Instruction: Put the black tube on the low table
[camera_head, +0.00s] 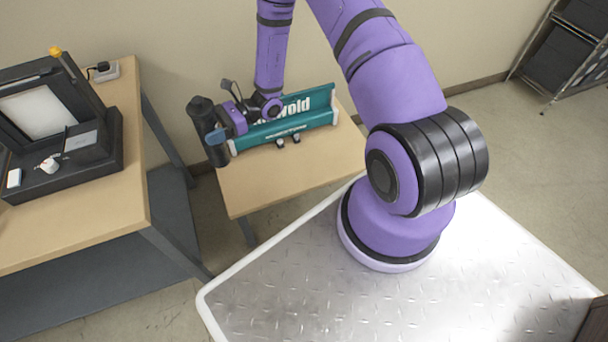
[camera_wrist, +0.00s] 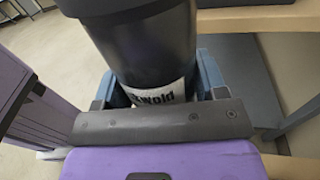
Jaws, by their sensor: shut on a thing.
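The black tube (camera_head: 201,116) stands roughly upright in my gripper (camera_head: 214,138) in the head view. In the wrist view the tube (camera_wrist: 150,45) fills the top middle, with a white band with dark lettering low on it. The blue fingers of my gripper (camera_wrist: 160,85) are at both sides of the tube, shut on it. The low table (camera_head: 300,178) has a light wood top.
A teal holder (camera_head: 300,117) with white lettering stands on the low table, right of the tube, partly behind my arm. Small dark items (camera_head: 288,141) lie before it. A higher workbench (camera_head: 110,200) with a black machine (camera_head: 70,165) stands left. The low table's front is clear.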

